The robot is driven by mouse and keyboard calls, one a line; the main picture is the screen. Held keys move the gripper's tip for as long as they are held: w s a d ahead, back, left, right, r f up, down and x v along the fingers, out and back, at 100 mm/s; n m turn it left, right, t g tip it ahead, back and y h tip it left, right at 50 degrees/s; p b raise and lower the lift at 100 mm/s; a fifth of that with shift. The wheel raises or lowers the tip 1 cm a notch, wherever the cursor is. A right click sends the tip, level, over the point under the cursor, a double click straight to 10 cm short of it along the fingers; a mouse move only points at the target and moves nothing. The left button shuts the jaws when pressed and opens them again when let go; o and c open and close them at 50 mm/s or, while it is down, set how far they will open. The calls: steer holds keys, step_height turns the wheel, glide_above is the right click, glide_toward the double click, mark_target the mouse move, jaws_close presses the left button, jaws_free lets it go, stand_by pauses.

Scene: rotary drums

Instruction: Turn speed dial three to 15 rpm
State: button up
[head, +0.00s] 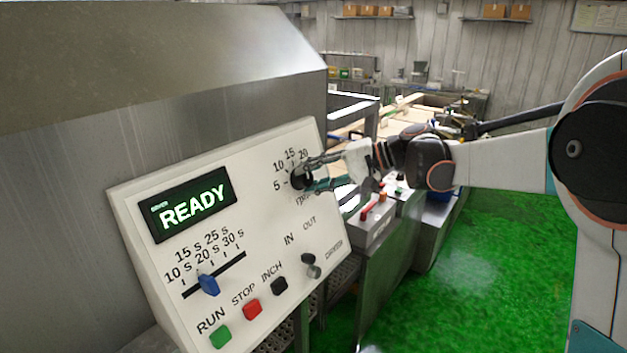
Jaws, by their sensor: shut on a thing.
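The black speed dial (297,180) sits at the upper right of the white control panel (262,225), inside a scale marked 5, 10, 15 and 20. My gripper (308,174) reaches in from the right and is shut on the dial, with one finger above and one below it. The fingers cover part of the dial and of the lettering under it. I cannot tell where the dial's pointer stands.
The panel's display (187,205) reads READY. A blue slider knob (208,284) is on the time scale. Green (220,336), red (252,309) and black (279,286) buttons and an IN/OUT lever (311,266) lie below. Another station with a red handle (373,208) stands behind.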

steer(key=shift+f, duration=0.1)
stand_by(0.3)
steer(key=o, duration=1.1)
steer(key=shift+a, duration=0.15)
steer(key=shift+c, duration=0.2)
steer(key=v, duration=1.2)
steer(key=s+d+f+t+h+b, duration=0.1)
steer(key=s+f+h+b, duration=0.3)
steer(key=s+f+b, duration=0.4)
steer(key=s+d+f+n+t+h+b, duration=0.1)
steer(key=s+d+f+t+h+b, duration=0.1)
steer(key=s+d+f+h+b, duration=0.2)
steer(key=s+d+f+n+t+h+b, duration=0.1)
steer(key=s+d+f+h+b, duration=0.2)
steer(key=s+f+b, duration=0.8)
steer(key=s+f+h, duration=0.1)
steer(key=s+f, duration=0.2)
steer(key=f, duration=0.5)
steer(key=s+f+h, duration=0.1)
steer(key=s+f, duration=0.2)
steer(key=f, duration=0.5)
steer(key=shift+s+d+t+b, duration=0.2)
steer(key=shift+s+t+b, duration=0.1)
steer(key=shift+s+b, duration=0.1)
